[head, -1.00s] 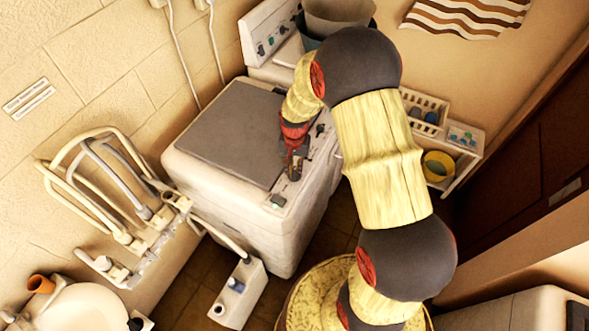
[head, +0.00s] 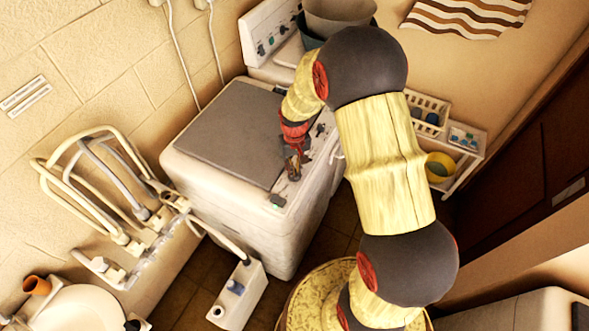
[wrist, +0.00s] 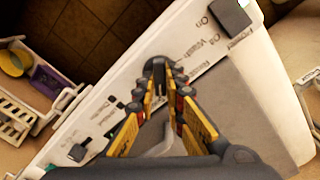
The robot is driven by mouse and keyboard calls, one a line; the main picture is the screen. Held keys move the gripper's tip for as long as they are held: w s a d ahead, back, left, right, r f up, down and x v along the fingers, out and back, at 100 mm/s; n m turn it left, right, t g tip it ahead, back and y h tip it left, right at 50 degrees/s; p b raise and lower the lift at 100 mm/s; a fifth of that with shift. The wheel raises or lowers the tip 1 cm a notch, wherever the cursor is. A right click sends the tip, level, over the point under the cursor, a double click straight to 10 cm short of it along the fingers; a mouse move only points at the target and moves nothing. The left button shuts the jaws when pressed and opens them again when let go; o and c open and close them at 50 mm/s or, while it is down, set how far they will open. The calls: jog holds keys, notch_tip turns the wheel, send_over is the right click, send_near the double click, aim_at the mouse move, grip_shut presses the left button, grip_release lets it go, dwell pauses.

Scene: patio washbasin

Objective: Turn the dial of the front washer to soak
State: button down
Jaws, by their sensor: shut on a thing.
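The front washer (head: 232,217) is a white machine with a grey lid and a white control strip along its right edge. My gripper (head: 294,170) is over the middle of that strip. In the wrist view my gripper (wrist: 160,72) is shut on a dark dial (wrist: 156,66), whose top shows between the fingertips. I cannot tell exactly which label the dial points at. In the head view the gripper hides the dial.
Another dark knob (wrist: 229,16) sits by "On" and "Off", and a further one (wrist: 79,152) is at the strip's other end. A second white machine (head: 262,35) with basins on it stands behind. A shelf with baskets (head: 462,165) is at right. Pipes (head: 110,190) stand at left.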

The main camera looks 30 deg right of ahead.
dwell(0.4)
jog(key=c, duration=1.8)
grip_release()
jog(key=shift+c, duration=0.2)
notch_tip(320, 180, up, 12)
